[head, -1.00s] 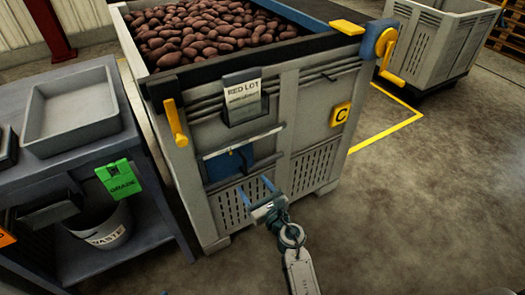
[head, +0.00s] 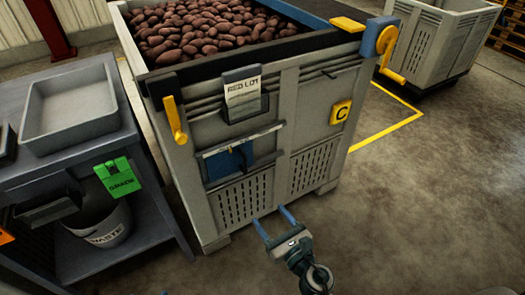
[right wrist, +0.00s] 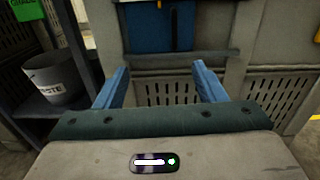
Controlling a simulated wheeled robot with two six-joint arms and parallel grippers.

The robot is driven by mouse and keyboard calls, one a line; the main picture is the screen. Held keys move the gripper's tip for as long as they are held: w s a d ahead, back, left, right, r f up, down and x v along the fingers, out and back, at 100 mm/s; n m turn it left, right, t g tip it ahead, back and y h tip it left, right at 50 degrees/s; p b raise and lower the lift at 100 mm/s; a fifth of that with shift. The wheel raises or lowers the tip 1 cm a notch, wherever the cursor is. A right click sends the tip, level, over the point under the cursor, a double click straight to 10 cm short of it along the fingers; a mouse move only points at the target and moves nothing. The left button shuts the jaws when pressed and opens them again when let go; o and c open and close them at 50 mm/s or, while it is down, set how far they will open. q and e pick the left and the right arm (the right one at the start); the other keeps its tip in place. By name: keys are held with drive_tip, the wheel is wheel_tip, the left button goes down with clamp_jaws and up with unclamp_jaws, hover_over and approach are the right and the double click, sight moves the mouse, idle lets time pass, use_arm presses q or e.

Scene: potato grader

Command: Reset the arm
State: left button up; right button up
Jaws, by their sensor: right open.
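My right gripper (head: 273,222) is open and empty, in front of the lower part of a grey slatted crate (head: 310,115) full of red potatoes. Its two blue fingers (right wrist: 158,85) show in the right wrist view, spread apart with nothing between them. The crate's blue hatch (head: 230,163) is on its front, above and left of the gripper in the head view. The hatch also shows at the top of the right wrist view (right wrist: 160,27). The gripper looks clear of the crate's front. My left gripper is not in view.
A grey bench (head: 75,170) stands at left with a tray (head: 70,128), a green tag (head: 118,177) and a waste bucket (head: 105,226) below. Yellow handles (head: 174,120) stick out from the crate. A second crate (head: 435,45) stands behind right. The floor at right is clear.

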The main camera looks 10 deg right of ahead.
drive_tip(key=shift+s+a+f+m, duration=0.1)
drive_tip(key=shift+s+f+m, duration=0.05)
drive_tip(key=shift+s, duration=0.4)
drive_tip(key=shift+s+f+m, duration=0.1)
drive_tip(key=shift+s+m, duration=0.05)
drive_tip(key=shift+s, duration=0.4)
